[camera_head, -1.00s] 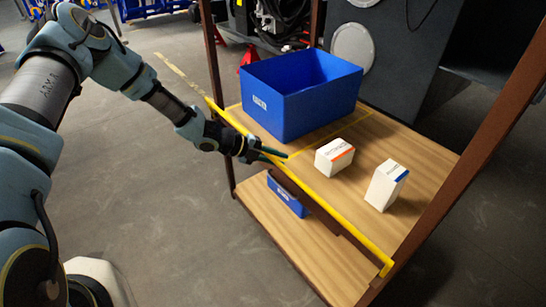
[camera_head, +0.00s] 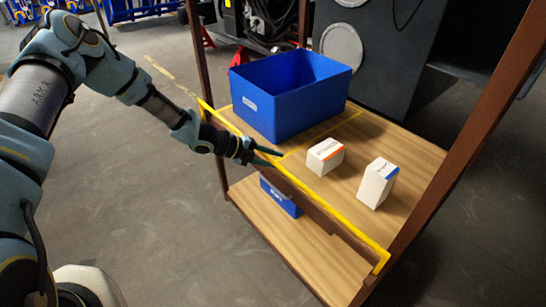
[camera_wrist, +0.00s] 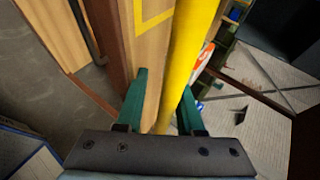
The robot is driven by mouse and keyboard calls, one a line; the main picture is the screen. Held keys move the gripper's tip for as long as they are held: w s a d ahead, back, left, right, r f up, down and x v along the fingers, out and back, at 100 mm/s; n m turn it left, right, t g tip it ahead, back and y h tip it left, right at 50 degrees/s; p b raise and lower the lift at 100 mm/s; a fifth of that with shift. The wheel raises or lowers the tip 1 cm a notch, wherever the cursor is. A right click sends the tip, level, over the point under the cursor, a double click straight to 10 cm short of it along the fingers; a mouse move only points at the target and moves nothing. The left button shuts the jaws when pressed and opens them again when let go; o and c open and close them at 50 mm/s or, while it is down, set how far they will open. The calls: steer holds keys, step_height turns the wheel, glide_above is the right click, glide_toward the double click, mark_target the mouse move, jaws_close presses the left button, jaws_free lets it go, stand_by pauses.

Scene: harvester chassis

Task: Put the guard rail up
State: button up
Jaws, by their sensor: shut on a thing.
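The yellow guard rail (camera_head: 325,219) runs along the near edge of the upper wooden shelf (camera_head: 335,185), from the left post to the right post. In the head view it lies close to that edge. My gripper (camera_head: 272,158) reaches it from the left, nearer its far end. In the wrist view the rail (camera_wrist: 190,45) passes between the two green fingers of my gripper (camera_wrist: 165,82), which are shut on it. The exact contact is partly hidden by the fingers. I cannot tell whether the rail ends are seated.
A blue bin (camera_head: 290,105), an orange-marked white box (camera_head: 325,157) and a blue-marked white box (camera_head: 376,184) stand on the upper shelf. A small blue bin (camera_head: 281,196) is on the lower shelf (camera_head: 300,245). Brown posts (camera_head: 470,125) frame the rack. Open floor lies left.

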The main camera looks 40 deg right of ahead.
steer(key=o, duration=0.4)
steer(key=shift+f, duration=0.25)
steer(key=shift+r, duration=0.1)
steer(key=shift+w+r, duration=0.1)
steer(key=b+v, duration=0.2)
steer(key=v, duration=0.8)
steer(key=shift+a, duration=0.35)
steer(key=shift+w+r, duration=0.1)
